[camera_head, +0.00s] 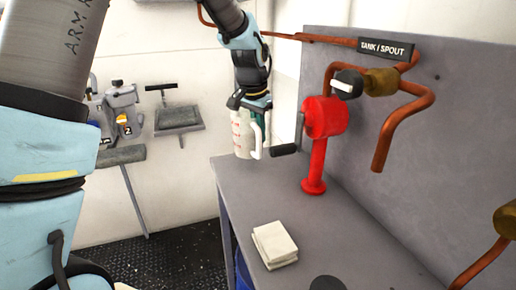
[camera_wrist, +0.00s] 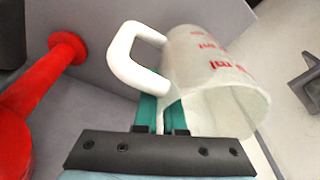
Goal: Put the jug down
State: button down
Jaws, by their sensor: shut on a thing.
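The jug (camera_head: 243,134) is a translucent white measuring jug with red markings and a white handle. In the head view it hangs from my gripper (camera_head: 252,112) near the far left corner of the grey bench (camera_head: 235,187). It looks upright; whether its base touches the bench I cannot tell. In the wrist view the jug (camera_wrist: 215,85) fills the upper right, and my gripper (camera_wrist: 162,112), with green fingers, is shut at the lower end of its handle (camera_wrist: 130,60).
A red hand-crank pump (camera_head: 325,120) stands close right of the jug. Copper pipes (camera_head: 400,120) and the tank/spout sign (camera_head: 387,48) are on the back panel. White folded cloths (camera_head: 274,244) lie nearer on the bench. Bare bench lies between cloths and pump.

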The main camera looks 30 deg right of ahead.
aim_at(255, 122)
jog(key=shift+s+a+p+x, duration=0.15)
jog(key=shift+a+x, duration=0.05)
jog(key=shift+x, duration=0.9)
jog(key=shift+s+a+p+x, duration=0.1)
jog(key=shift+a+p+x, duration=0.05)
jog(key=shift+x, duration=0.9)
jog(key=shift+f, duration=0.2)
jog(key=c, duration=1)
grip_release()
jog(key=b+v, duration=0.1)
jog(key=v, duration=1.1)
jog(key=shift+a+r, duration=0.1)
jog(key=shift+r, duration=0.05)
jog(key=w+a+f+n, duration=0.1)
jog(key=a+f+n, duration=0.15)
jog(key=a, duration=0.55)
jog(key=w+a+f+n, duration=0.2)
jog(key=a+n, duration=0.1)
jog(key=a, duration=0.5)
jog(key=s+a+f+n, duration=0.2)
jog(key=s+a, duration=0.1)
jog(key=a, duration=0.3)
jog(key=s+a+f+n+y, duration=0.1)
jog(key=s+a+f+n, duration=0.1)
jog(key=a, duration=0.5)
jog(key=s+a+f+n, duration=0.1)
jog(key=s+a+n, duration=0.2)
jog(key=a, duration=0.4)
jog(key=shift+s+f+y, duration=0.35)
jog(key=shift+f+y, duration=0.05)
